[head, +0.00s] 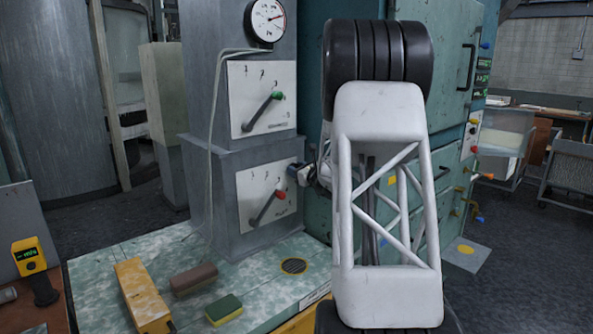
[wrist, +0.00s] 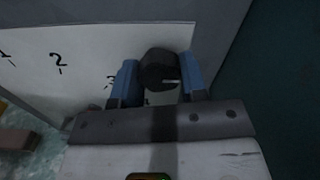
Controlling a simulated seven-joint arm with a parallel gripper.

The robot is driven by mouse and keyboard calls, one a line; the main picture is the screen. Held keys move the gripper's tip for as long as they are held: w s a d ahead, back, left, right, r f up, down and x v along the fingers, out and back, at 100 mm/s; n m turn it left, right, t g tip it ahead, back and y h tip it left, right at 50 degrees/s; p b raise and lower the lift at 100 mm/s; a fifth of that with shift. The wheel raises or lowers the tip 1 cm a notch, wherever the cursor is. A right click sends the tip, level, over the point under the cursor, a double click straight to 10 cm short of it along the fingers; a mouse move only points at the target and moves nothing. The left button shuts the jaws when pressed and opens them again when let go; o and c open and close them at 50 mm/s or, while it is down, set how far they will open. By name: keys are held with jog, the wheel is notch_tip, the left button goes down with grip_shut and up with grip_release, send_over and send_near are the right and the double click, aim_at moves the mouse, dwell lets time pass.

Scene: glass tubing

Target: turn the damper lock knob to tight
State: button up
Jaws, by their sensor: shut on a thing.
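The dark round lock knob (wrist: 155,68) sits on a white numbered plate, between the two blue fingers of my gripper (wrist: 160,75) in the wrist view. My gripper is shut on the knob. A short pale mark on the knob points right in that view. In the head view my gripper (head: 297,174) is at the upper right of the lower white damper plate (head: 250,191), and the knob is hidden there. The lower damper lever (head: 264,209) has a red end and slants up to the right. Any wording beside the knob cannot be read.
An upper plate (head: 241,84) carries a lever with a green end, and a round gauge (head: 266,20) sits above. A bench (head: 190,250) below holds a yellow block (head: 141,296), a brown block (head: 194,280) and a sponge (head: 223,310). A teal cabinet (head: 455,110) stands right.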

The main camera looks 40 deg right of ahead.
jog(key=shift+r+n, duration=0.1)
jog(key=shift+n, duration=0.4)
jog(key=n, duration=0.3)
jog(key=shift+n, duration=0.3)
jog(key=n, duration=0.4)
jog(key=shift+n, duration=0.3)
jog(key=n, duration=0.4)
jog(key=shift+n, duration=0.3)
jog(key=n, duration=0.4)
jog(key=o, duration=0.9)
